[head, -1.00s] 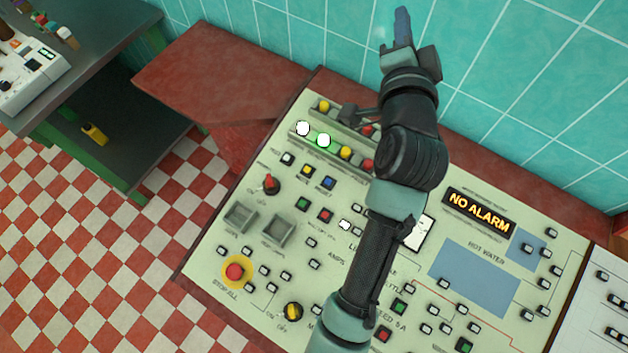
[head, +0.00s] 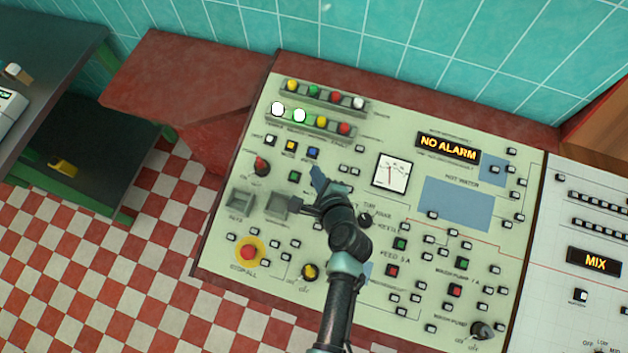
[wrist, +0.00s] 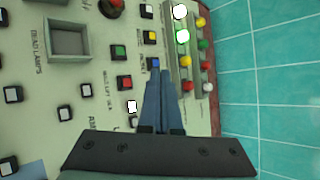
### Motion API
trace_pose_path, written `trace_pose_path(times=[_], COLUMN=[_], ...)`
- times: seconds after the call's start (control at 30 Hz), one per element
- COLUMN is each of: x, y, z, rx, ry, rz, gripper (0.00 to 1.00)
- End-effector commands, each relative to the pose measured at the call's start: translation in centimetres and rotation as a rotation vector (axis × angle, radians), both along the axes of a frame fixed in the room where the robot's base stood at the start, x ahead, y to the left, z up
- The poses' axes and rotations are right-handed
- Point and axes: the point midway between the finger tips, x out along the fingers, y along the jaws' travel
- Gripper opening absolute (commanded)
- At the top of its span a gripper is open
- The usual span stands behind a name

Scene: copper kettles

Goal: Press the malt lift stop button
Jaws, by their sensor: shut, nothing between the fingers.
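A cream control panel (head: 228,283) carries the small malt lift buttons. In the wrist view a red square button (wrist: 124,82), which looks like the stop, sits beside a green square button (wrist: 119,51), with a partly readable malt lift label by them. The green one also shows in the head view (head: 294,176); the red one is hidden there behind my gripper. My gripper (head: 318,172) is shut and empty over this part of the panel. In the wrist view its blue fingertips (wrist: 161,74) appear just right of the red button. I cannot tell their height above the panel.
A blue button (wrist: 153,62) lies close to the fingertips, with a yellow one (wrist: 149,37) beyond it. Raised lamp strips (head: 318,126) stand at the panel's upper edge. A red stop-all knob (head: 248,252) stands lower left. The tiled wall (head: 440,60) is behind.

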Motion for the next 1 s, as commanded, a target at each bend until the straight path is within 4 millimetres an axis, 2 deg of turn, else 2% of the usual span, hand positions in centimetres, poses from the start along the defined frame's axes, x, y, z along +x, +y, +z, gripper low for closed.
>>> trace_pose_path(times=[0.47, 0.67, 1.0], x=[0.1, 0.4, 1.2], y=[0.0, -0.1, -0.4], z=[-0.5, -2.2, -6.8], rx=[-0.001, -0.001, -0.001], ry=[0.000, -0.001, 0.000], rz=[0.001, 0.000, 0.001], gripper=[0.00, 0.00, 0.00])
